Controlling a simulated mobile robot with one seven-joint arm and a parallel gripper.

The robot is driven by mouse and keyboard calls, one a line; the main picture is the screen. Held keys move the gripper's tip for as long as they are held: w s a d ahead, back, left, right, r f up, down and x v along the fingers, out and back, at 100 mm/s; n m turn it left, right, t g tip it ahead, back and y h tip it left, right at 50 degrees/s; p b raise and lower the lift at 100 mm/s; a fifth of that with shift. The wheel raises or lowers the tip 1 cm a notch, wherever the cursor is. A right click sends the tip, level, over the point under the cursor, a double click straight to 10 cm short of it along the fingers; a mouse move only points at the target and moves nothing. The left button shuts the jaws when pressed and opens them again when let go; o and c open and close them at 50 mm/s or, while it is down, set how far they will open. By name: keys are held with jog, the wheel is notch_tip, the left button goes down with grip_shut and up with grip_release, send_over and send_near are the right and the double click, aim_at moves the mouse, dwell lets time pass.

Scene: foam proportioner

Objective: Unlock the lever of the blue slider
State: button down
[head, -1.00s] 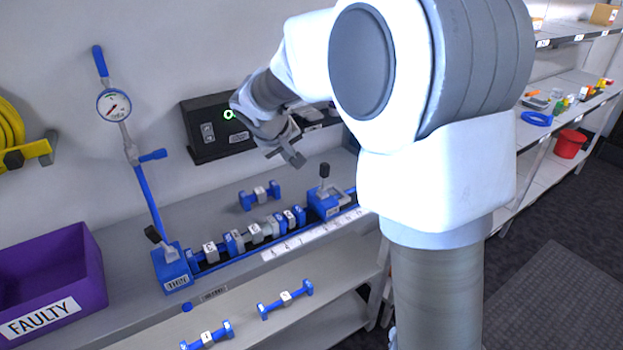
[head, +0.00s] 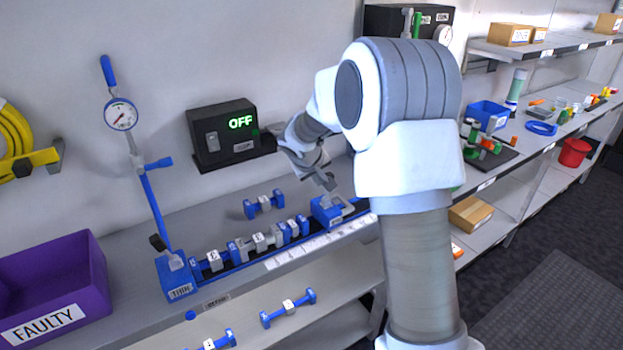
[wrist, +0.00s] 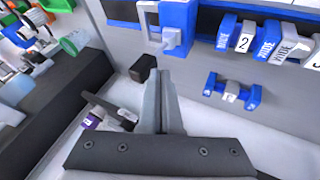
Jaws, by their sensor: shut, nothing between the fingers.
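A blue slider (head: 326,211) with a grey lever plate sits at the right end of the rail on the bench. It also shows at the top of the wrist view (wrist: 180,27). A black lever knob (wrist: 143,68) stands just left of my fingertips in the wrist view; I cannot tell whether they touch. My gripper (head: 328,182) is shut and empty, directly above the slider, and hides the knob in the head view. Its closed fingers also show in the wrist view (wrist: 160,85). A second blue block (head: 176,277) with a black-knobbed lever stands at the rail's left end.
Several blue and grey blocks (head: 260,241) line the rail. A loose blue-and-grey piece (head: 264,204) lies behind them. A black box reading OFF (head: 222,132) is on the wall behind. A gauge on a blue post (head: 121,114) and a purple FAULTY bin (head: 93,274) are left.

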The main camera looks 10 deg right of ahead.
dwell(0.3)
jog(key=p, duration=0.1)
jog(key=d+p, duration=0.1)
jog(key=d+y+p, duration=0.1)
jog(key=shift+w+d+r+p, duration=0.1)
jog(key=shift+w+r+p, duration=0.15)
jog(key=shift+w+p, duration=0.1)
dwell(0.4)
